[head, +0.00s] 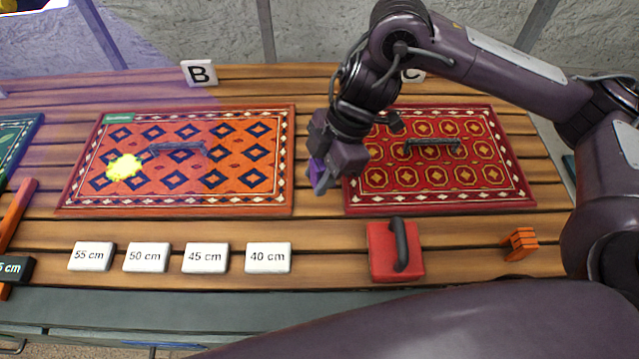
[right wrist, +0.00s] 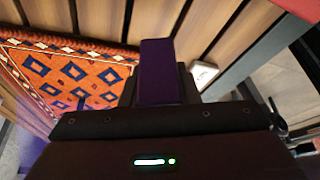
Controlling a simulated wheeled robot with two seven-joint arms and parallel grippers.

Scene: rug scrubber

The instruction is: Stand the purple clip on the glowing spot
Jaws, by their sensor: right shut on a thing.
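The purple clip (head: 315,170) is held in my right gripper (head: 322,182), above the gap between the two rugs. Most of it is hidden by the fingers in the head view. In the right wrist view the purple clip (right wrist: 160,72) shows between the jaws. The glowing spot (head: 123,167) is a yellow patch on the left part of the orange rug B (head: 250,197), well to the left of my right gripper. My left gripper is not in view.
A red rug (head: 440,198) lies to the right, under my right arm. Rugs carry dark handles (head: 178,148). White distance cards (head: 205,257), a red block with a black handle (head: 382,255) and an orange clip (head: 521,243) lie along the front. Sign B (head: 199,73) stands behind.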

